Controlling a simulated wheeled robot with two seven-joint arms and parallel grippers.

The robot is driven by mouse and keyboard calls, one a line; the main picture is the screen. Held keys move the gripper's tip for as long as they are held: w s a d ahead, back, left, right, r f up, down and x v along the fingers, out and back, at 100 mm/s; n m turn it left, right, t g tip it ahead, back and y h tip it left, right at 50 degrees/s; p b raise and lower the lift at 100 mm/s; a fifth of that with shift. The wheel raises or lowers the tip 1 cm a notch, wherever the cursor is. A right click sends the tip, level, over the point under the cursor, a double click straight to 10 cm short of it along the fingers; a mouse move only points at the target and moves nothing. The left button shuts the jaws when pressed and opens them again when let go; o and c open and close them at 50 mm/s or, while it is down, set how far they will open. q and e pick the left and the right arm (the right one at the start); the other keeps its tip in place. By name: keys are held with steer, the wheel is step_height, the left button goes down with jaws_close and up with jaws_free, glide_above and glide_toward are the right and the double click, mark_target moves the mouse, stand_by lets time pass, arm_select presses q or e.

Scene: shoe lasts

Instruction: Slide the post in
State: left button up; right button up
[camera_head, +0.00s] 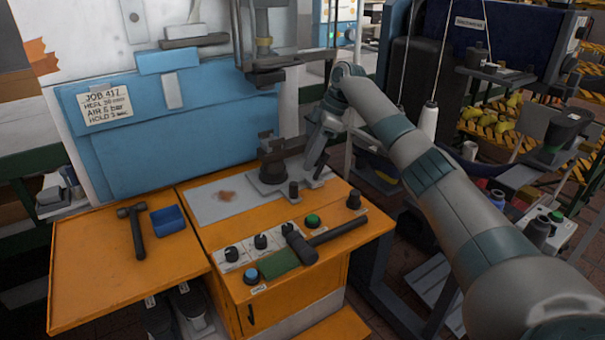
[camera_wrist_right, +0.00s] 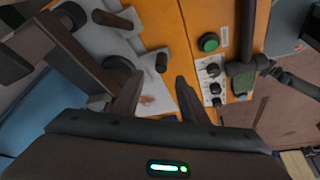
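A dark, heavy stand with a round base (camera_head: 272,165) rests at the back of the bare metal plate (camera_head: 215,205) on the orange bench. A short dark upright peg (camera_head: 293,190) stands just in front of it; a similar peg shows in the wrist view (camera_wrist_right: 161,62). I cannot tell which dark part is the post. My right gripper (camera_head: 318,160) hangs beside the stand at its right. In the wrist view its two fingers (camera_wrist_right: 158,98) are apart, with only the stained plate showing between them. My left gripper is out of view.
A hammer (camera_head: 310,243) lies across the front of the bench near the knobs and the green button (camera_head: 312,220). Another hammer (camera_head: 135,228) and a blue tray (camera_head: 168,220) are on the left leaf. A blue panel (camera_head: 150,130) stands behind; a press head (camera_head: 270,65) hangs above.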

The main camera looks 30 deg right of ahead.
arm_select(q)
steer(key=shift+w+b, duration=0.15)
steer(key=shift+b, duration=0.15)
arm_select(e)
steer(key=v, duration=0.6)
stand_by(0.4)
